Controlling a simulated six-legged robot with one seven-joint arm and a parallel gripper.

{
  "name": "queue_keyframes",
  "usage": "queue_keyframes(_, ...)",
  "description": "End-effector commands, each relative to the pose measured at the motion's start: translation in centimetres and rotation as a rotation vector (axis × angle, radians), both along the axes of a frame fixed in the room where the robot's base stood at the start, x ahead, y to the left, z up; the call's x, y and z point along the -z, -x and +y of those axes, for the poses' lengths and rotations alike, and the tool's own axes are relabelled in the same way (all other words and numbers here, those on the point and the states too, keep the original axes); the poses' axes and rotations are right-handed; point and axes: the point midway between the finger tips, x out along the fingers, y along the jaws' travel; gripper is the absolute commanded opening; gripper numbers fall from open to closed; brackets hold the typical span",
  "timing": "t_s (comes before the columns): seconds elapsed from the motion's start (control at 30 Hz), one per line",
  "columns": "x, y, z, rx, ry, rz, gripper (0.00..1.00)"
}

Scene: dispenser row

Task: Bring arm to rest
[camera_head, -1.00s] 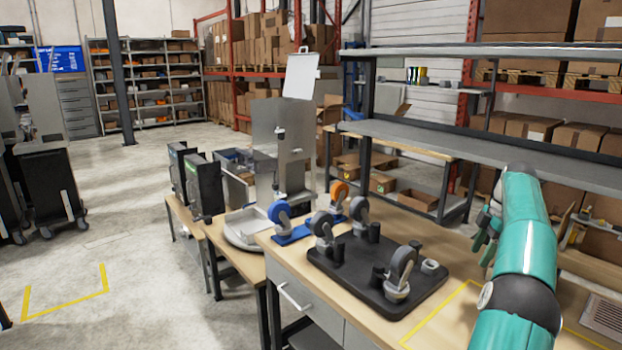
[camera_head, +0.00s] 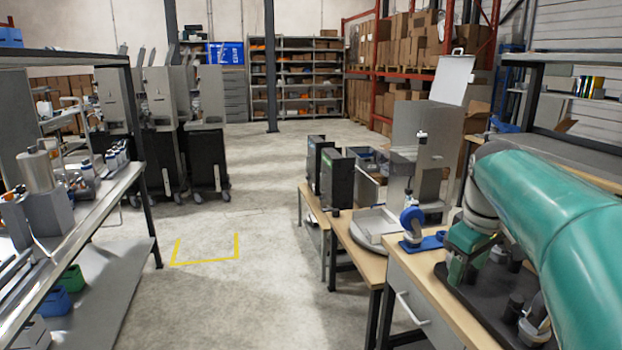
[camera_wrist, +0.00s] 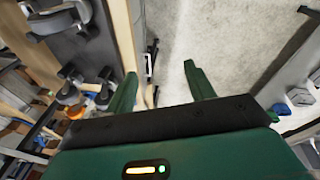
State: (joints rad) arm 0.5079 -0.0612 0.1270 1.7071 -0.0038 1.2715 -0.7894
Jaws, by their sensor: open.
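My green arm comes in from the right in the head view, above the near workbench (camera_head: 398,280). The arm hides much of that tray. In the wrist view my gripper (camera_wrist: 165,85) has its two green fingers apart, with only grey floor and the bench's drawer edge beyond them. It holds nothing.
A blue caster fixture (camera_head: 420,240) stands on the bench just left of my gripper. A steel dispenser stand (camera_head: 430,150) and black boxes (camera_head: 335,175) are behind it. A metal shelf with parts (camera_head: 110,190) stands at the left. The floor between (camera_head: 250,285) is clear.

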Motion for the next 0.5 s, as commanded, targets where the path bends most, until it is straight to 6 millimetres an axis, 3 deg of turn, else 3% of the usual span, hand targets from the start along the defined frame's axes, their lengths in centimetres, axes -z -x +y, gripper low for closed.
queue_keyframes(0.03, 0.1, 1.2, 2.4, 0.021, 0.002, -0.025, 0.54)
queue_keyframes(0.2, 1.6, 5.4, 8.1, 0.123, -0.023, -0.113, 0.54)
queue_keyframes(0.5, 6.9, 13.3, 15.3, 0.289, -0.149, -0.258, 0.54)
